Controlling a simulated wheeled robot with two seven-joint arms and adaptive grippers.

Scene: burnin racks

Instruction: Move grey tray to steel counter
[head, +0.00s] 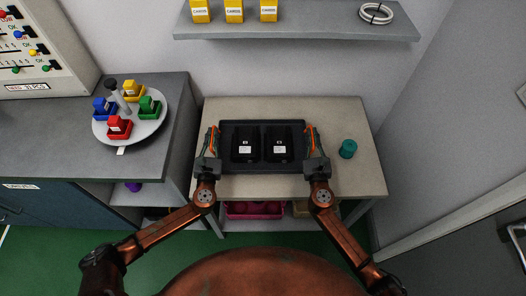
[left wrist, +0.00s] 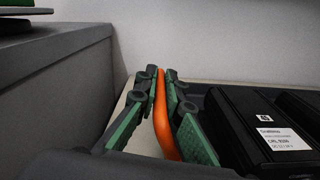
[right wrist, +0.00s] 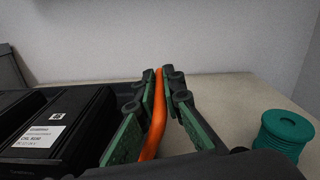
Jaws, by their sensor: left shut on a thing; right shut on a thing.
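The grey tray (head: 262,168) is on the beige-topped table, with two black labelled boxes (head: 245,144) (head: 279,144) side by side in it. Whether it touches the tabletop, I cannot tell. My left gripper (head: 211,139) is shut on the tray's left orange handle, which shows between the fingers in the left wrist view (left wrist: 162,125). My right gripper (head: 312,139) is shut on the right orange handle, visible in the right wrist view (right wrist: 155,125). A grey counter (head: 55,148), likely the steel one, stands to the left and looks higher than the table.
A round turntable (head: 140,128) with several coloured bins occupies the counter's right part; its front left is clear. A teal spool (head: 348,149) stands right of the tray on the table (head: 365,180). A wall shelf (head: 310,27) holds yellow boxes and a cable coil.

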